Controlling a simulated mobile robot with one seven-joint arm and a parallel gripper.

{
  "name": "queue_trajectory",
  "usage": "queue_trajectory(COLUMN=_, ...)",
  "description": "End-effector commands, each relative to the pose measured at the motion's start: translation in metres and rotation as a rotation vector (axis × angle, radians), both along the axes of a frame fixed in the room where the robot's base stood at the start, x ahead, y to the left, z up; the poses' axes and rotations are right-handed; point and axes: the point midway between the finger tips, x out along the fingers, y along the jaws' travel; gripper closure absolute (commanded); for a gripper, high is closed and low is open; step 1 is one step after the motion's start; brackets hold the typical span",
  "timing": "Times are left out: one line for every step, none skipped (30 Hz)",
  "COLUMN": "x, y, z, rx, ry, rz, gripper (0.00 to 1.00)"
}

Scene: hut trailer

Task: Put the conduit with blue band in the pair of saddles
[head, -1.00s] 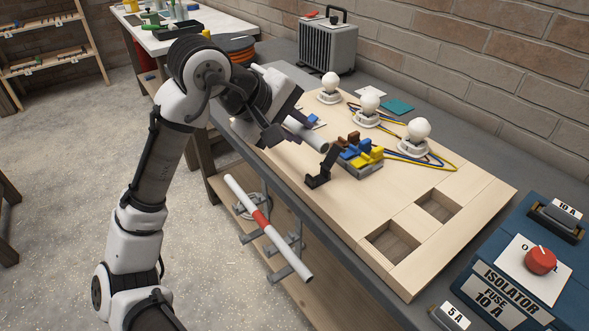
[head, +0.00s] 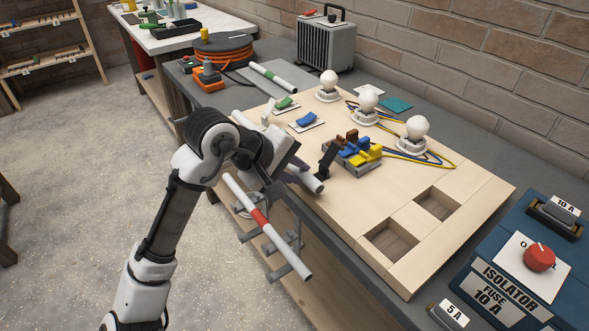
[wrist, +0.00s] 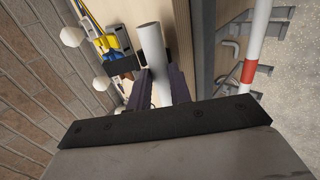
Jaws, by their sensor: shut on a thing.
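My gripper (head: 292,170) is shut on a white conduit (head: 313,185) at the front edge of the board. The conduit also shows between the fingers in the wrist view (wrist: 152,48). No band shows on its visible parts; its middle is hidden by my gripper. A conduit with a red band (head: 261,219) lies in grey saddles along the bench front, below and in front of my gripper. More grey saddles (head: 297,240) stand between it and the bench, with nothing visible in them; my arm hides part of this area. They also show in the wrist view (wrist: 230,47).
A conduit with a green band (head: 272,77) lies at the back of the bench. On the board (head: 350,215) stand white bulbs (head: 367,100), a block with coloured levers (head: 362,152) and a black upright piece (head: 326,160). A blue isolator box (head: 510,262) is at right.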

Motion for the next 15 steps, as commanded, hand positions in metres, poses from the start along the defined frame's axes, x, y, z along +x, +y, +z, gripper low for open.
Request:
queue_trajectory(x=0.0, y=0.0, z=-0.002, rx=-0.001, ry=-0.001, rz=0.0, gripper=1.0)
queue_trajectory(x=0.0, y=0.0, z=-0.003, rx=-0.001, ry=-0.001, rz=0.0, gripper=1.0)
queue_trajectory(x=0.0, y=0.0, z=-0.004, rx=-0.001, ry=-0.001, rz=0.0, gripper=1.0)
queue_trajectory(x=0.0, y=0.0, z=-0.005, rx=-0.001, ry=-0.001, rz=0.0, gripper=1.0)
queue_trajectory(x=0.0, y=0.0, z=-0.006, rx=-0.001, ry=-0.001, rz=0.0, gripper=1.0)
queue_trajectory(x=0.0, y=0.0, z=-0.007, rx=-0.001, ry=-0.001, rz=0.0, gripper=1.0)
queue_trajectory(x=0.0, y=0.0, z=-0.008, rx=-0.002, ry=-0.001, rz=0.0, gripper=1.0)
queue_trajectory(x=0.0, y=0.0, z=-0.009, rx=-0.002, ry=-0.001, rz=0.0, gripper=1.0)
queue_trajectory(x=0.0, y=0.0, z=-0.01, rx=-0.001, ry=-0.001, rz=0.0, gripper=1.0)
queue_trajectory(x=0.0, y=0.0, z=-0.011, rx=-0.001, ry=-0.001, rz=0.0, gripper=1.0)
queue_trajectory(x=0.0, y=0.0, z=-0.012, rx=-0.001, ry=-0.001, rz=0.0, gripper=1.0)
queue_trajectory(x=0.0, y=0.0, z=-0.012, rx=-0.001, ry=-0.001, rz=0.0, gripper=1.0)
queue_trajectory(x=0.0, y=0.0, z=-0.012, rx=0.0, ry=-0.001, rz=-0.001, gripper=1.0)
queue_trajectory(x=0.0, y=0.0, z=-0.012, rx=0.001, ry=-0.001, rz=0.0, gripper=1.0)
queue_trajectory(x=0.0, y=0.0, z=-0.012, rx=0.0, ry=0.0, rz=0.0, gripper=0.77)
